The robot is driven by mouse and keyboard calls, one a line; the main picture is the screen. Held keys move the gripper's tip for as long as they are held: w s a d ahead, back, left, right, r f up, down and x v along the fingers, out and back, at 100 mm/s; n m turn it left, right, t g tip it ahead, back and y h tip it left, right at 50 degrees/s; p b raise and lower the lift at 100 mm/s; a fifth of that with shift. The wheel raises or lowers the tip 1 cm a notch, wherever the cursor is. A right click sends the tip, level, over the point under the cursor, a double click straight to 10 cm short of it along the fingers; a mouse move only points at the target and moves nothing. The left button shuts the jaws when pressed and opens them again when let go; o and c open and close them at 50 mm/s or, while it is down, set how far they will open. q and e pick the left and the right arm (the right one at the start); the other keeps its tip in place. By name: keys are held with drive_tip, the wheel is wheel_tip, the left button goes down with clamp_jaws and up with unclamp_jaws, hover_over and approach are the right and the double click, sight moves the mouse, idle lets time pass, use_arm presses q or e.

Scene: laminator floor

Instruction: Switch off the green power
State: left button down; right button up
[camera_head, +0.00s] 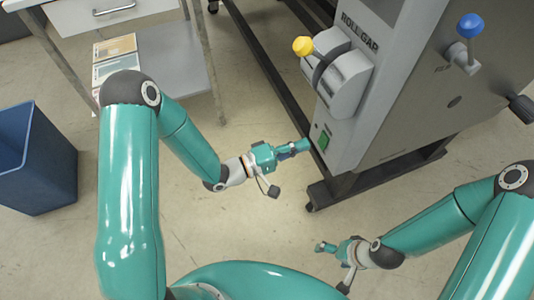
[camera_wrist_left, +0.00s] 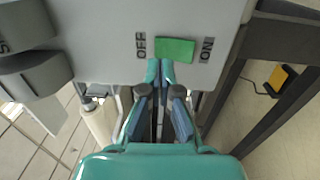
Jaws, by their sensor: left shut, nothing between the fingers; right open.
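The green power switch (camera_head: 323,141) is on the lower front of the grey laminator. In the left wrist view the switch (camera_wrist_left: 175,50) lies between the words OFF and ON, with OFF on the left. My left gripper (camera_head: 306,145) is shut and empty, its tips close in front of the panel. In the left wrist view its fingertips (camera_wrist_left: 160,68) are just below the switch, toward its OFF half. I cannot tell whether they touch it. My right gripper (camera_head: 322,247) is low over the floor, apart from the machine, and is open.
The laminator (camera_head: 400,100) has a yellow-knobbed roll gap lever (camera_head: 303,46) above the switch and a blue-knobbed lever (camera_head: 470,25) on its side. A blue bin (camera_head: 45,165) and a white table (camera_head: 120,12) stand at left. A yellow-black object (camera_wrist_left: 281,78) lies on the floor.

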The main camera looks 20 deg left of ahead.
use_arm(q)
drive_tip(key=r+v, duration=0.1)
drive_tip(key=v, duration=0.8)
drive_tip(key=shift+s+a+r, duration=0.2)
drive_tip(key=shift+r, duration=0.1)
drive_tip(key=shift+d, duration=0.1)
drive_tip(key=s+d+f+g+y, duration=0.1)
drive_tip(key=d+f+g+y, duration=0.15)
drive_tip(key=f, duration=0.45)
drive_tip(key=d+f+g+y, duration=0.1)
drive_tip(key=f+y, duration=0.3)
drive_tip(key=f, duration=0.3)
drive_tip(key=s+a+f+m+g+y, duration=0.45)
drive_tip(key=s+f+g, duration=0.35)
drive_tip(key=s, duration=0.4)
wheel_tip(320, 180, up, 14)
drive_tip(key=m+p, duration=0.1)
drive_tip(key=p, duration=1.3)
drive_tip(key=shift+t+p, duration=0.35)
